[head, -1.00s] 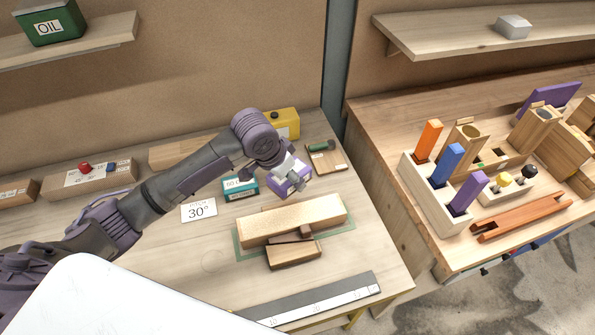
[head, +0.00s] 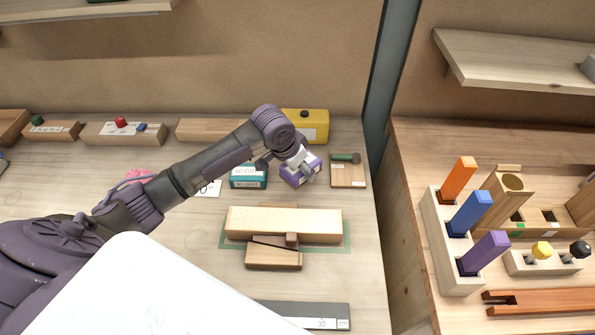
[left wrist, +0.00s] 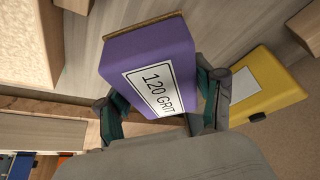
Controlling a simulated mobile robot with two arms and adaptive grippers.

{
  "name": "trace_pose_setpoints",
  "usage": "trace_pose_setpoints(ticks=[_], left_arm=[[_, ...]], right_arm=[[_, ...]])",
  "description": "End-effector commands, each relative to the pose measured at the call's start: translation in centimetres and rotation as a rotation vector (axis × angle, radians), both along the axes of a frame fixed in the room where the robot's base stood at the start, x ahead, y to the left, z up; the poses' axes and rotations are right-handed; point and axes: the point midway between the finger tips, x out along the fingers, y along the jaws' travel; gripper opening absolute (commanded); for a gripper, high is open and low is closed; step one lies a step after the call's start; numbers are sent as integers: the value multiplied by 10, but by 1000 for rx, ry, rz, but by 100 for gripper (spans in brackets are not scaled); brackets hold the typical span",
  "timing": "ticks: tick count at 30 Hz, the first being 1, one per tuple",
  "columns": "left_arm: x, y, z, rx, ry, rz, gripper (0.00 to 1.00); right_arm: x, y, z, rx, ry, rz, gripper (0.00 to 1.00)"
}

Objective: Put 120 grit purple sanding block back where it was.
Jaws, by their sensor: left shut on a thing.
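The purple sanding block (head: 290,176) is at the back of the left bench, between the teal block (head: 249,176) and a small wooden board (head: 348,172). Its white label reads 120 GRIT in the left wrist view (left wrist: 147,70). My left gripper (head: 305,168) is shut on it, with one finger on each side in the left wrist view (left wrist: 163,112). I cannot tell whether the block touches the bench. My right gripper is not in view.
A yellow container (head: 305,125) stands behind the block. A pale wooden piece (head: 284,224) lies in front on a green-outlined area. A ruler (head: 320,316) lies near the front edge. A second bench with a block holder (head: 447,255) stands right.

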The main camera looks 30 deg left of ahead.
Motion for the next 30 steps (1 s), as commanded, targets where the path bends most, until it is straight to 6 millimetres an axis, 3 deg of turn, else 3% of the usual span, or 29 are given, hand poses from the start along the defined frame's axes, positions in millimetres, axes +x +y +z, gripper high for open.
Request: trace_pose_setpoints(ticks=[6,16,28,29,30], left_arm=[[18,18,-15,-2,-1,-1,39],[19,19,-53,-2,0,-2,39],[19,19,-60,-1,-2,-1,39],[19,19,-60,-1,-1,-1,69],[19,19,-60,0,-1,-2,76]], right_arm=[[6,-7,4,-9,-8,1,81],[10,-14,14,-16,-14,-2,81],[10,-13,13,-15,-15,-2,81],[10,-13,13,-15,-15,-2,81],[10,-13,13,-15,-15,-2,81]])
